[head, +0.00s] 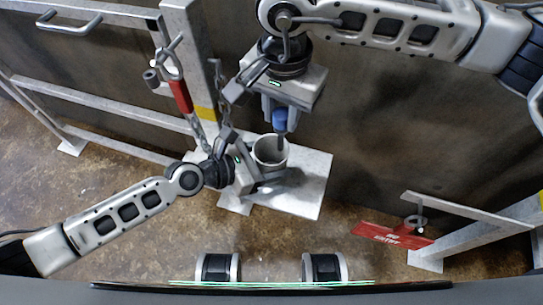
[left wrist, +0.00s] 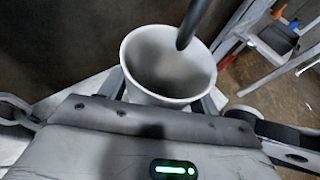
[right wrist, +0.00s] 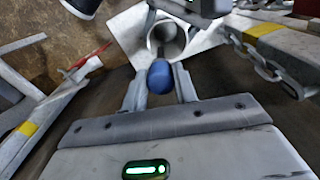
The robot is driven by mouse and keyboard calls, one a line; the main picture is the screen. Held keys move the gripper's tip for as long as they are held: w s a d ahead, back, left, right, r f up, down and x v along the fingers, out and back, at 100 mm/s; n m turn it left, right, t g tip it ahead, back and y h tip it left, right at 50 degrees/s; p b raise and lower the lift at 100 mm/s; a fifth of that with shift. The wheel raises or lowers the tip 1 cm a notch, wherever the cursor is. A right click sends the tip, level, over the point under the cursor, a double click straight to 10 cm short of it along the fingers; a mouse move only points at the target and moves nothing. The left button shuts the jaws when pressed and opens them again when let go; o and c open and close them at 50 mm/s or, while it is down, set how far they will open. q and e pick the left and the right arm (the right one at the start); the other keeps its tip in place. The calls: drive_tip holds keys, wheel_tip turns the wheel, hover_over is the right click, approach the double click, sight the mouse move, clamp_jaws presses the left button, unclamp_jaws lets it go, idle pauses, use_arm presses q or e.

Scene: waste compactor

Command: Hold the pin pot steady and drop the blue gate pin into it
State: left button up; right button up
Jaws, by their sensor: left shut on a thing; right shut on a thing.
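The pin pot (head: 268,152) is a pale grey cup on a small light table (head: 305,190). My left gripper (head: 256,172) is shut on the pot from its left side; in the left wrist view the pot's rim (left wrist: 128,78) stands between the fingers. The blue gate pin has a blue head (head: 280,120) and a dark shaft. My right gripper (head: 279,112) is shut on its head (right wrist: 160,77) above the pot. The shaft points down over the pot's mouth, and its lower end shows at the opening in the left wrist view (left wrist: 190,28). How deep the tip is, I cannot tell.
A chain with a red-sleeved hook (head: 181,97) hangs by a grey post (head: 205,60) left of the table. A red sign (head: 392,236) lies by a metal frame at the lower right. Bare floor lies in front of the table.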

sight(281, 129)
drive_tip(key=shift+f, duration=2.35)
drive_tip(key=o, duration=1.1)
drive_tip(key=shift+c, duration=0.2)
wheel_tip(281, 129, up, 12)
